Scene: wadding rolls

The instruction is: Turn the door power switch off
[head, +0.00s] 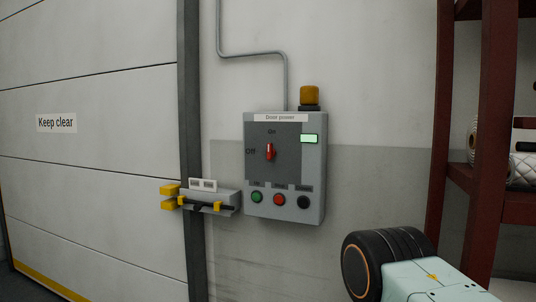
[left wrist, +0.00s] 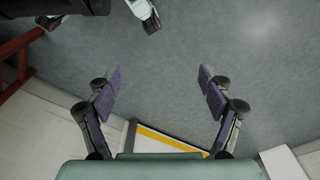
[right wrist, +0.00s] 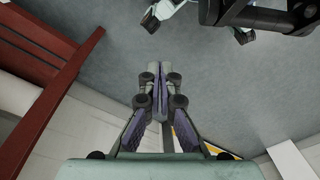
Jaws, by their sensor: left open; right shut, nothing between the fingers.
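The door power box (head: 286,205) is a grey panel on the wall in the middle of the head view. Its red switch handle (head: 270,152) stands upright, in line with the "On" label above it; the "Off" label is to its left. A small green display (head: 309,139) is lit on the panel. My left gripper (left wrist: 160,77) is open and empty above the floor in the left wrist view. My right gripper (right wrist: 159,68) is shut and empty in the right wrist view. Neither gripper shows in the head view; only a part of my arm shows at bottom right.
A large white door (head: 90,110) marked "Keep clear" is at left. A latch with a black bar (head: 208,205) and yellow parts sits beside the box. An amber beacon (head: 309,95) stands on top. A dark red rack (head: 493,130) stands at right.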

